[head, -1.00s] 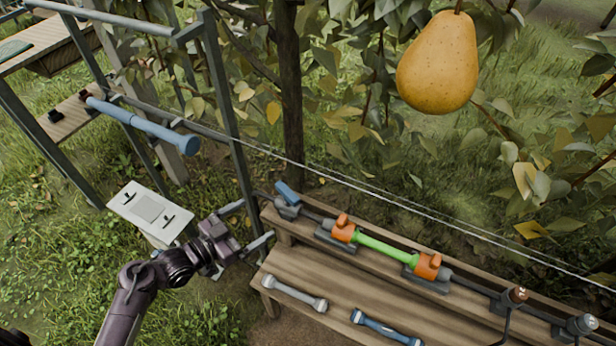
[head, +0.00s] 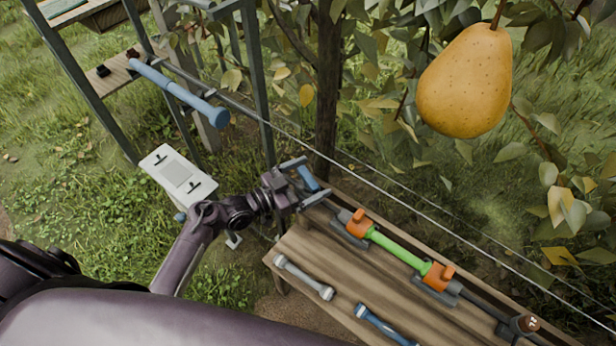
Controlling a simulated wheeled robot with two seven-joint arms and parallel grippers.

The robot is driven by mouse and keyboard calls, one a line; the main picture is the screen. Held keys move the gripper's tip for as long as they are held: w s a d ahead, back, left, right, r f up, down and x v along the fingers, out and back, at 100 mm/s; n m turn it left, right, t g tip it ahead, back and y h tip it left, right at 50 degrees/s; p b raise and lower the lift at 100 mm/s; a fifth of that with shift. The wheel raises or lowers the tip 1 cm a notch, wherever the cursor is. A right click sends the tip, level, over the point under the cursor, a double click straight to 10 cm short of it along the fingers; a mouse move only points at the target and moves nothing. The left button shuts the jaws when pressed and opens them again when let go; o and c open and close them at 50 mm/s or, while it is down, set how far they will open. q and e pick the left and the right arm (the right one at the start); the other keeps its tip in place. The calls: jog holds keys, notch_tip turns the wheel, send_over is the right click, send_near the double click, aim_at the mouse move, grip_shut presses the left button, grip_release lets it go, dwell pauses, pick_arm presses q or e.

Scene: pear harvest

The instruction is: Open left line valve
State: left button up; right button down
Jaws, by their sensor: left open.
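The left line valve has a blue lever handle (head: 308,178) at the left end of the pipe line on the wooden bench. My left gripper (head: 315,177) is open, with one finger on each side of the blue handle. I cannot tell whether the fingers touch it. The valve body below is mostly hidden by the gripper. The line runs right to a green pipe section (head: 396,247) between an orange clamp (head: 358,224) and a second orange clamp (head: 438,277). My right gripper is not in view.
A grey pipe piece (head: 304,277) and a blue one (head: 385,325) lie on the bench (head: 345,280). A metal frame post (head: 262,90) stands just behind my left gripper. A pear (head: 465,80) hangs at the upper right. A white panel (head: 177,176) is at left.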

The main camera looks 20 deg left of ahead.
pick_arm(q)
jog(key=shift+c, duration=0.3)
jog(key=c, duration=0.9)
jog(key=shift+d+r+n+p, duration=0.1)
jog(key=shift+n+p, duration=0.2)
jog(key=shift+p, duration=0.15)
jog(key=n+t+y+p, duration=0.1)
jog(key=t+y+p, duration=0.1)
jog(key=shift+r+n+y, duration=0.15)
jog(key=shift+n+y, duration=0.25)
jog(key=n+y, duration=0.1)
jog(key=n+t+y+p, duration=0.1)
jog(key=y, duration=0.1)
jog(key=shift+f+t, duration=0.2)
jog(key=shift+t, duration=0.1)
jog(key=o, duration=1)
jog(key=shift+c, duration=0.2)
